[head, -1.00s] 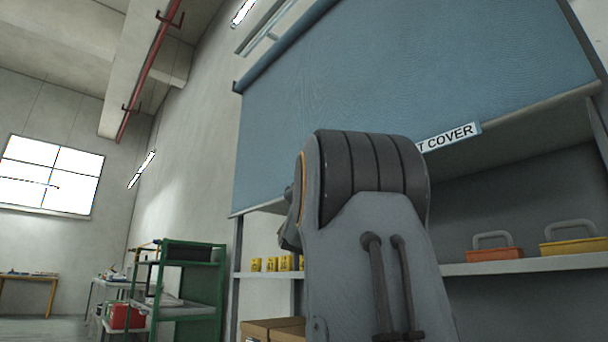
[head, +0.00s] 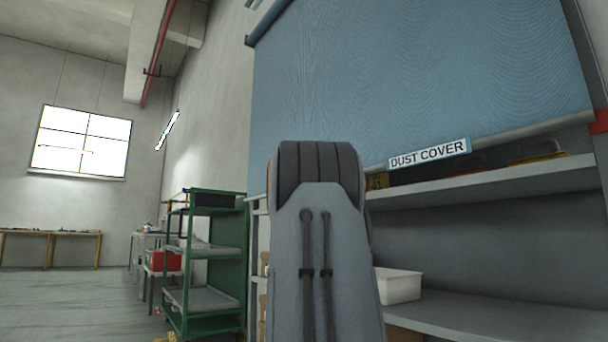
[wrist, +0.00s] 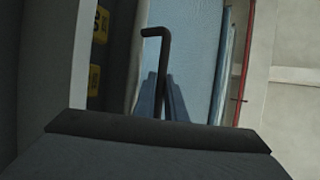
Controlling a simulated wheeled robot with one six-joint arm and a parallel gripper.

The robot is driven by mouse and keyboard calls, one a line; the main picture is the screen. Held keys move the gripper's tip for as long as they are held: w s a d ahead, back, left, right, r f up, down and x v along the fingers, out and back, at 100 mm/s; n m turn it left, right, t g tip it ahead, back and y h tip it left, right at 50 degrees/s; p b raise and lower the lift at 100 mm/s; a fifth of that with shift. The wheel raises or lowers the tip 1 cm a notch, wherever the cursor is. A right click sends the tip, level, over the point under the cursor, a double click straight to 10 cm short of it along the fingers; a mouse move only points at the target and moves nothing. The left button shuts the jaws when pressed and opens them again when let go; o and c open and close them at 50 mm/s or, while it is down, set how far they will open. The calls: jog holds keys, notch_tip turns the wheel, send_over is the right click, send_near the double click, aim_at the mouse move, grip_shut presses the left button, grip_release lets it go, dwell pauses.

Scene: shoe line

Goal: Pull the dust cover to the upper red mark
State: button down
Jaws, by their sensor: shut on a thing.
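The blue dust cover (head: 420,75) hangs over the shelving front in the head view, its grey bottom bar (head: 540,130) slightly above a shelf. A white "DUST COVER" label (head: 428,154) sits on its lower edge. One red mark (head: 599,121) shows on the right post, near the bar's right end; whether it is the upper one I cannot tell. In the wrist view, a dark bent handle (wrist: 157,75) stands before the blue cover (wrist: 187,55). My arm hides the gripper in the head view.
The upper shelf (head: 490,182) holds a yellow-handled tote (head: 540,157), partly hidden by the cover. A white bin (head: 398,286) stands on the lower shelf. A green rack (head: 205,255) stands left of the shelving. Open floor (head: 60,295) lies further left.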

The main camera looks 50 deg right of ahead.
dwell(0.3)
jog(key=c, duration=2.1)
grip_release()
jog(key=shift+f, duration=0.1)
jog(key=p+v, duration=0.2)
jog(key=v, duration=0.5)
jog(key=shift+s+a+f, duration=0.15)
jog(key=shift+a+f, duration=0.05)
jog(key=shift+f, duration=0.1)
